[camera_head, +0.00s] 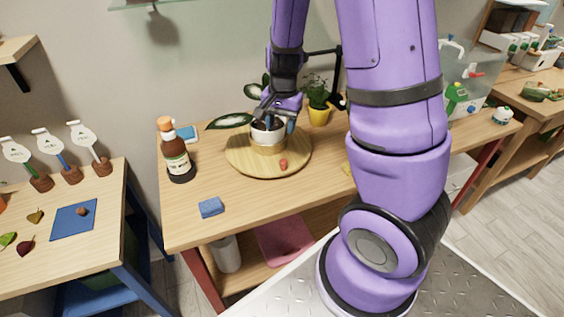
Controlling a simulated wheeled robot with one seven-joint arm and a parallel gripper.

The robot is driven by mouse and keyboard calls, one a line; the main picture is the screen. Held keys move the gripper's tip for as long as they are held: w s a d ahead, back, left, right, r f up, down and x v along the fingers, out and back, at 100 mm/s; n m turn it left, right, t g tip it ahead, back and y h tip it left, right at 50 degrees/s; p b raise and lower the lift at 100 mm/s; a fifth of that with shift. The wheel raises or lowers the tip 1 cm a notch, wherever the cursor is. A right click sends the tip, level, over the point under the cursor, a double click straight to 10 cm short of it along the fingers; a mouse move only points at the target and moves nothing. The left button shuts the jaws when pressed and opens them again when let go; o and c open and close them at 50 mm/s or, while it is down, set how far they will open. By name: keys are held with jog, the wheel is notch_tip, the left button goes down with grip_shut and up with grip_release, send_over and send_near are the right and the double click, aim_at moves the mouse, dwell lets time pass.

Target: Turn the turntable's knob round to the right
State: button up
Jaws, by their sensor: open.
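The turntable (240,158) is a round light-wood disc on the wooden table. Its small red knob (283,164) stands up near the front edge, a little right of the middle. A white and tan pot (268,141) with a dark-leaved plant (233,121) stands on the disc. My gripper (277,118) hangs from the purple arm over the pot, behind the knob and apart from it in the picture. It is open. The arm and gripper hide part of the plant, and I cannot tell whether the fingers touch the pot.
A brown bottle (176,158) stands left of the turntable, with a blue sponge (211,207) in front. A yellow pot (319,115) with a plant stands behind right. The tabletop in front of the disc is mostly clear. My arm covers the table's right part.

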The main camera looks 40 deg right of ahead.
aim_at(283, 160)
jog(key=shift+m, duration=0.4)
jog(key=f, duration=1.3)
jog(key=shift+s+d, duration=0.1)
jog(key=shift+d, duration=0.3)
grip_shut()
